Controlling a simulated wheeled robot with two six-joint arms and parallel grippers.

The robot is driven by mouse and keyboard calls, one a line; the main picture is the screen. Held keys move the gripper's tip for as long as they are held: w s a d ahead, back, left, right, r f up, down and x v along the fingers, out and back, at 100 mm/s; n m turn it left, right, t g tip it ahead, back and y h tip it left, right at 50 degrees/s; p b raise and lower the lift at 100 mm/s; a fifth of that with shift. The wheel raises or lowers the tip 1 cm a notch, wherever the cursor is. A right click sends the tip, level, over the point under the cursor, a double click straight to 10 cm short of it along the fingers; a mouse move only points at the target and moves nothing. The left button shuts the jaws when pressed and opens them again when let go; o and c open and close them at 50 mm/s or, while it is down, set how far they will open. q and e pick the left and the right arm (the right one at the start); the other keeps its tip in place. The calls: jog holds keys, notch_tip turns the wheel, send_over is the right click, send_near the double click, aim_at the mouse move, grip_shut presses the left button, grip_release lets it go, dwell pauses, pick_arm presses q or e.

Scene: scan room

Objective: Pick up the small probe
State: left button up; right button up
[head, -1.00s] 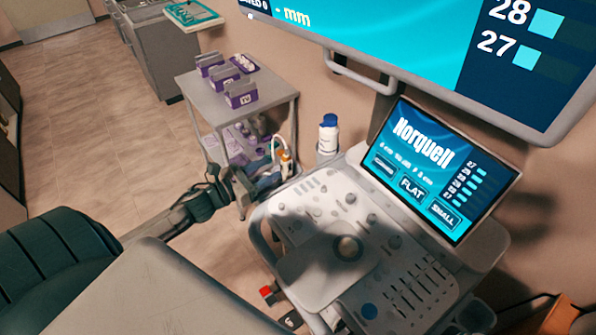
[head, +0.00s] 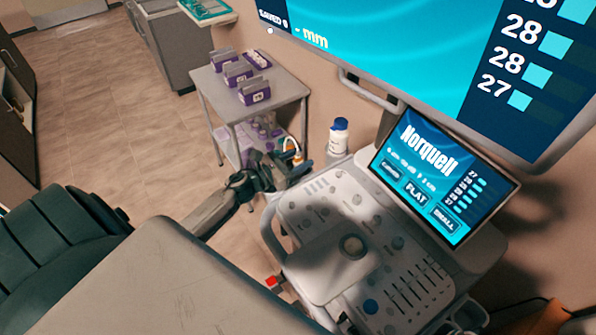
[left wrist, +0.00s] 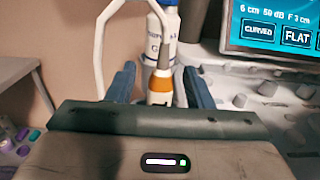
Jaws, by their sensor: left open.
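The small probe, pale with an orange band (left wrist: 159,86), stands roughly upright in the left wrist view, with a white cable looping up on its left. In the head view its orange part (head: 289,145) and cable show just beyond my left gripper (head: 287,168), which hides its lower part. In the left wrist view the two blue-grey fingers of my left gripper (left wrist: 158,78) are apart, one on each side of the probe. I cannot tell whether they touch it. The probe's lower end is hidden behind the gripper body. My right gripper is not in view.
The ultrasound console (head: 330,205) with its small screen (head: 443,178) stands to the right. A white bottle with a blue cap (head: 338,137) is close behind the probe. A grey cart (head: 282,98) with purple boxes stands behind left. Open floor (head: 100,110) lies at left.

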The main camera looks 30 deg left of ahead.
pick_arm(q)
jog(key=shift+x, duration=0.75)
jog(key=shift+c, duration=0.2)
grip_shut()
jog(key=shift+r, duration=0.1)
